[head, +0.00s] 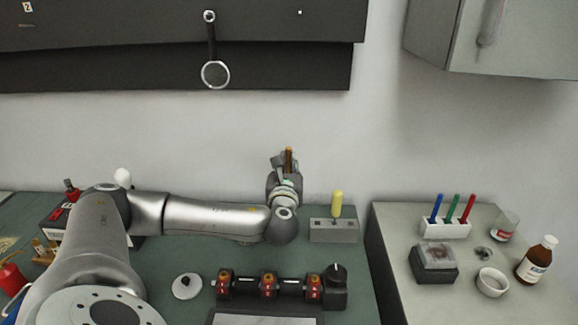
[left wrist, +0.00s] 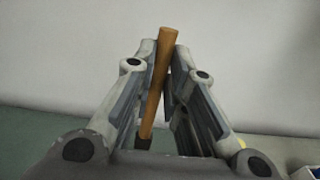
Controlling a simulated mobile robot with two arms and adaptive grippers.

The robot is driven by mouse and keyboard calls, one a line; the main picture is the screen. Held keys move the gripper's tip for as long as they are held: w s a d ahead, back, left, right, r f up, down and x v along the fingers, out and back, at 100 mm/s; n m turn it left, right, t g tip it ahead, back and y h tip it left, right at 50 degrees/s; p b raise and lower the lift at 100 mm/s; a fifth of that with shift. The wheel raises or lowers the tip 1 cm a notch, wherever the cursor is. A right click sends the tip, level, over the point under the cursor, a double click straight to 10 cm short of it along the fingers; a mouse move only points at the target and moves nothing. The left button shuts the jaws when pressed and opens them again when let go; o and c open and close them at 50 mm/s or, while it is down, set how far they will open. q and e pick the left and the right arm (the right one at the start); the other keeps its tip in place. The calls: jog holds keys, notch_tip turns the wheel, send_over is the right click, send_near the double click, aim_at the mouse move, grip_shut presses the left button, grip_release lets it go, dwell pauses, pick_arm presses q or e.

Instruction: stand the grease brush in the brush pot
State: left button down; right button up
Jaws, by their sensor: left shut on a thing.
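The grease brush (head: 289,154) shows as a brown-orange wooden handle standing up at my left gripper (head: 282,163). In the left wrist view the handle (left wrist: 157,80) runs between the two fingers, leaning slightly, with a dark lower end. The left gripper (left wrist: 160,75) is shut on it, in front of the wall above the back of the green bench. The brush's bristles cannot be made out. I cannot pick out the brush pot in either view; my arm and gripper hide part of the bench. My right gripper is not in view.
A grey block (head: 334,231) with a yellow-handled tool (head: 337,203) stands just right of the gripper. A black shaft with red-brown fittings (head: 268,286) lies in front. The right-hand table holds a pen rack (head: 445,228), a white bowl (head: 492,282) and a brown bottle (head: 536,260).

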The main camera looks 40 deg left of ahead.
pick_arm(q)
jog(key=shift+w+f+b, duration=0.1)
jog(key=shift+f+b, duration=0.5)
jog(key=shift+f, duration=0.35)
notch_tip(320, 180, down, 9)
jog(key=b, duration=0.6)
jog(key=shift+b, duration=0.35)
jog(key=shift+d+r, duration=0.1)
jog(key=c, duration=1.4)
grip_release()
jog(key=shift+o, duration=0.2)
jog(key=v, duration=1.2)
